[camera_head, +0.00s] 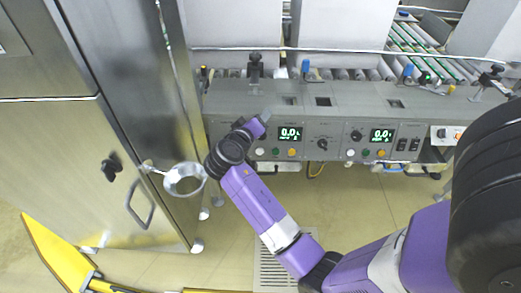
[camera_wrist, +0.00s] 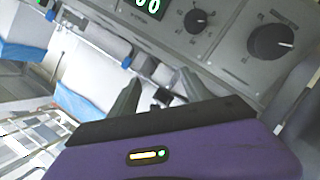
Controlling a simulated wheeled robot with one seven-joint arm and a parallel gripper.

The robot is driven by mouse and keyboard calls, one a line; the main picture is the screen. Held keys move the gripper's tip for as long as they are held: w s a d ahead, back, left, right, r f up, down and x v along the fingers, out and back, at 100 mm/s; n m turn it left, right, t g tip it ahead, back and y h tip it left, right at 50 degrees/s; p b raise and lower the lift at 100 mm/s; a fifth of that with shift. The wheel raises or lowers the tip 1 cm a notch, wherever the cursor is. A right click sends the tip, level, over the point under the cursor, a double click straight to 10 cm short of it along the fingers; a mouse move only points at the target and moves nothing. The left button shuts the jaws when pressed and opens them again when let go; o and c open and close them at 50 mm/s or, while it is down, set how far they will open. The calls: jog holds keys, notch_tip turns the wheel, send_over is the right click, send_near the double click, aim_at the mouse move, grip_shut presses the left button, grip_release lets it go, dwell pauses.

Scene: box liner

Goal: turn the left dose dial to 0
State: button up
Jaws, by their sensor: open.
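No dial shows just left of the left display; my gripper (camera_head: 263,121) covers that part of the panel. A middle dial (camera_head: 322,144) and a right dial (camera_head: 356,135) are visible. My gripper is open and empty at the panel's left end; I cannot tell whether it touches. In the wrist view, its fingers (camera_wrist: 158,94) are apart, with a large dial (camera_wrist: 270,41) and a smaller dial (camera_wrist: 196,20) beyond, to the right.
Roller conveyors (camera_head: 425,50) lie behind the panel. Coloured buttons (camera_head: 276,152) line its lower front. Yellow floor pieces (camera_head: 60,260) lie at lower left.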

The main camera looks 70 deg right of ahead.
aim_at(261, 140)
jog(key=shift+s+a+f+m+t+h+b, duration=0.55)
jog(key=shift+a+f+m+t+b, duration=0.95)
jog(key=shift+f+b, duration=2.05)
jog(key=shift+s+a+f+m+t+h+b, duration=0.55)
jog(key=shift+f+m+b, duration=1.85)
jog(key=shift+b, duration=2.25)
jog(key=x, duration=0.7)
jog(key=shift+w+d+b, duration=0.2)
jog(key=shift+d+b, duration=0.05)
jog(key=shift+b, duration=0.15)
grip_shut()
jog(key=shift+n, duration=0.4)
